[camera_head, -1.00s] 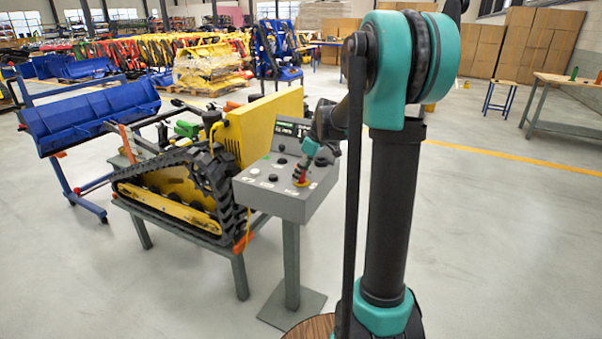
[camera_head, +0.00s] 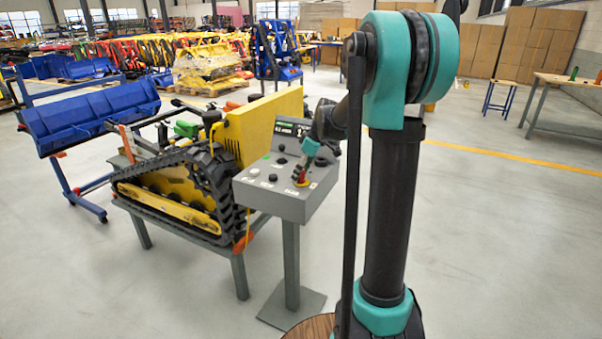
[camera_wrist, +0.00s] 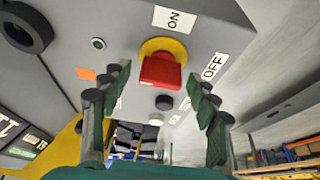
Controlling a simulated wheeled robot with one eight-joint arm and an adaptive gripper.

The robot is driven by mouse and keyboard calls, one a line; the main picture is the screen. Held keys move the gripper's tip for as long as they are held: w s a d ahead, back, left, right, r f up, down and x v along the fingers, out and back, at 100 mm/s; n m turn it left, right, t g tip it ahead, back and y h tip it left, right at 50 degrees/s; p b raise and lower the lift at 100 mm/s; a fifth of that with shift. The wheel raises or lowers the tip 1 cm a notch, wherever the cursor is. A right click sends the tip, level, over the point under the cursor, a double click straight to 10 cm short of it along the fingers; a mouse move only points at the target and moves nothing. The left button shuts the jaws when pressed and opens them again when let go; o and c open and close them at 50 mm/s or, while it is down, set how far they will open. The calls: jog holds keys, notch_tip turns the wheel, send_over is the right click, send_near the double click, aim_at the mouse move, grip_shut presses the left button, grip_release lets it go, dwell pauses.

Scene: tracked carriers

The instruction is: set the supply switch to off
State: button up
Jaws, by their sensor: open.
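The supply switch is a red knob on a yellow round base (camera_wrist: 160,70), on the grey panel of a control box (camera_head: 262,200). In the wrist view an ON label (camera_wrist: 175,18) lies above it and an OFF label (camera_wrist: 215,66) to its right. I cannot tell for sure which label the knob points at. My gripper (camera_wrist: 157,82) is open, with one dark green finger on each side of the knob in the picture. A gap shows on both sides, and I see no contact. In the head view my gripper (camera_head: 307,160) hangs over the switch and partly covers it.
The control box stands on a grey post with a floor plate (camera_head: 292,305). A yellow tracked carrier (camera_head: 185,195) on a bench stands close to its left. The box carries several black buttons and a display. Open floor lies at the right.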

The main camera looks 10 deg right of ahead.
jog(key=v, duration=1.2)
jog(key=s+f+m+h, duration=0.2)
jog(key=s+f+m, duration=0.3)
jog(key=s+f, duration=0.6)
jog(key=s+f+m+t+h, duration=0.1)
jog(key=s+f+m, duration=0.4)
jog(key=s+f, duration=0.6)
jog(key=s, duration=0.5)
jog(key=shift+s+f+m+h, duration=0.3)
jog(key=shift+m+h, duration=0.1)
